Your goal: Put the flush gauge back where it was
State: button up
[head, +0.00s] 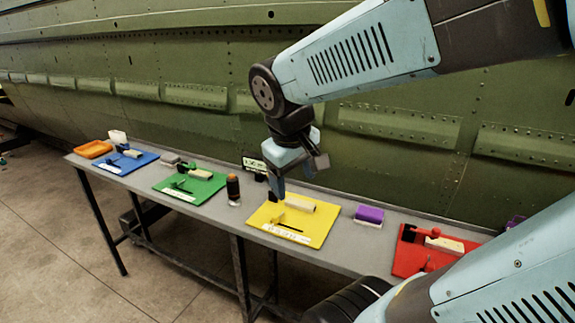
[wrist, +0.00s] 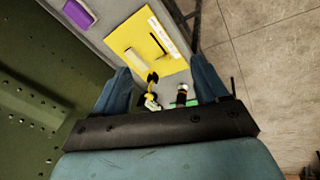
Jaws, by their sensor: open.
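My gripper (head: 277,190) is open and points down above the yellow mat (head: 318,232). In the wrist view its fingers (wrist: 160,68) stand apart with no object clearly held. A small yellow and black tool (wrist: 152,84) shows between them; in the head view its yellow part (head: 279,217) is just below the fingertips. I cannot tell for sure whether it is the flush gauge or whether it touches a finger. A beige block (head: 299,204) lies on the mat, with a thin black mark (head: 289,228) and a white label (head: 287,235) nearer the front edge.
Blue (head: 139,163), green (head: 206,191) and red (head: 405,262) mats with tools share the grey bench. A dark bottle (head: 233,189) stands left of the yellow mat, a purple block (head: 369,214) right. An orange tray (head: 93,149) is at far left. The green fuselage (head: 200,60) rises behind.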

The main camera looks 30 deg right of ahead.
jog(key=r+t+y, duration=0.1)
jog(key=s+a+r+m+t, duration=0.1)
jog(key=s+a+r+m+y, duration=0.1)
jog(key=r, duration=0.1)
jog(key=shift+a+r+t+y, duration=0.1)
jog(key=shift+a+t+y, duration=0.2)
jog(key=shift+t, duration=0.1)
